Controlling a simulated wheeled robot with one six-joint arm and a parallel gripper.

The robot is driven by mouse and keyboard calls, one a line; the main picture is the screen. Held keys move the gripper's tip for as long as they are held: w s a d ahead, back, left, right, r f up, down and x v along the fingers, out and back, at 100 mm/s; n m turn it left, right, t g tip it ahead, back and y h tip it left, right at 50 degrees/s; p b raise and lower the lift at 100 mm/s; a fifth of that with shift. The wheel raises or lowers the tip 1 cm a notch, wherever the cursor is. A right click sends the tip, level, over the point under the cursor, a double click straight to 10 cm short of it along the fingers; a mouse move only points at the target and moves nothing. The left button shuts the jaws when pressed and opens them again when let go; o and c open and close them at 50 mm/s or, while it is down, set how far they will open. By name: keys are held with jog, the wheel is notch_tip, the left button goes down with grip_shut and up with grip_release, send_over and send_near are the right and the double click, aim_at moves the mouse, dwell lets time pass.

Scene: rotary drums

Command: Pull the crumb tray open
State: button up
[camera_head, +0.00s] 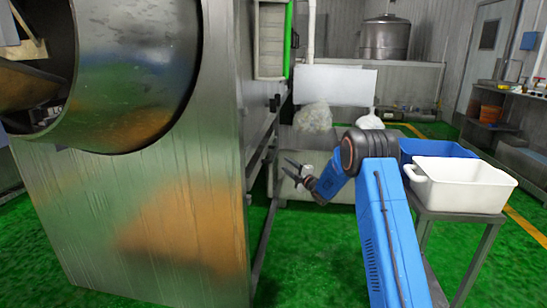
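My gripper (287,166) is at the end of my blue arm, right of the big metal drum machine (130,215). Its two dark fingers point left toward the machine's side frame and stand apart. Nothing shows between them. I cannot make out a crumb tray or its handle for certain. The machine's right side is seen at a steep angle, so any tray there is hidden or too small to tell. I cannot tell whether the gripper touches anything.
A white tub (460,187) and a blue tub (432,149) stand on a metal table at right. A pale grey bin (330,191) with plastic bags above it is behind my gripper. Green floor (310,260) is clear between the machine and my arm.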

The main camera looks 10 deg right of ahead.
aim_at(274, 155)
jog(key=x, duration=1.1)
jog(key=shift+w+a, duration=0.1)
jog(key=shift+w, duration=0.25)
grip_shut()
